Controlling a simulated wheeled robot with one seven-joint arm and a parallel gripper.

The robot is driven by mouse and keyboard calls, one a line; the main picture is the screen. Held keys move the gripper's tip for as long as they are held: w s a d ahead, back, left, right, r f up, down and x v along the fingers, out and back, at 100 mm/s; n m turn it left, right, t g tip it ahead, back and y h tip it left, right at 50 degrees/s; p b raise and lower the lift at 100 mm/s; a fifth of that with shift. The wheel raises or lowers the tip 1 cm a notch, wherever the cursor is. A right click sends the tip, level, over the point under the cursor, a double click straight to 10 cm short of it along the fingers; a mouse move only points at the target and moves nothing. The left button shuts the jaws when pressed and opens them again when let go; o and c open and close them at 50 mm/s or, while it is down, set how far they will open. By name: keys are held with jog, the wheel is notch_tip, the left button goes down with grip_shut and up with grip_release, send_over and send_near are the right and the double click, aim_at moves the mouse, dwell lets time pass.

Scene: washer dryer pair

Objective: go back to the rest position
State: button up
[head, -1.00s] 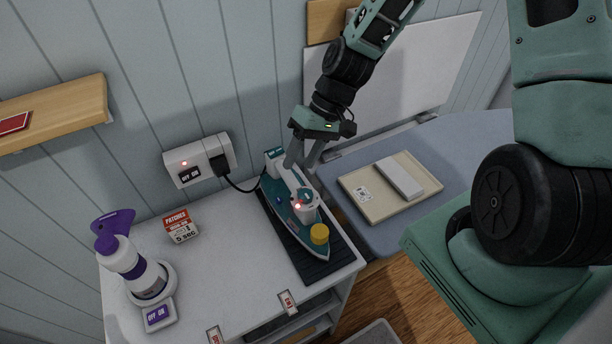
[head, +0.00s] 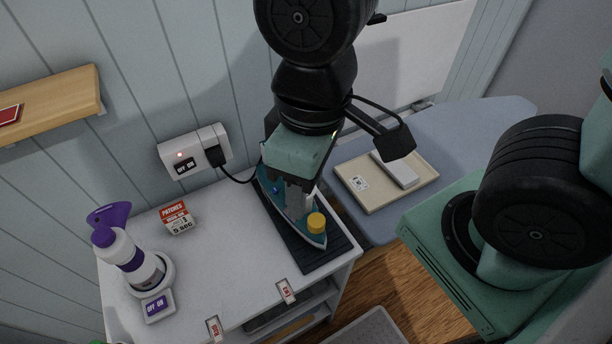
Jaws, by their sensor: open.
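My gripper (head: 297,205) points down in front of the teal and white iron in the head view. It is open, and its fingers hide much of the iron's handle. I cannot tell whether the fingers touch the iron. The iron (head: 317,240) lies on a dark ridged mat (head: 328,256) on the white cabinet top, its yellow cap (head: 316,222) showing at the near end. My arm rises from the gripper to the top of the picture, over the wall and the ironing board.
A spray bottle (head: 125,250) stands on a round base at the cabinet's left. A patches box (head: 176,217) sits behind it. A wall socket (head: 195,151) holds the iron's plug. A tray (head: 385,183) lies on the ironing board (head: 470,130). A wooden shelf (head: 55,105) juts out upper left.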

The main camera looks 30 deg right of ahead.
notch_tip(320, 180, down, 8)
jog(key=b, duration=0.8)
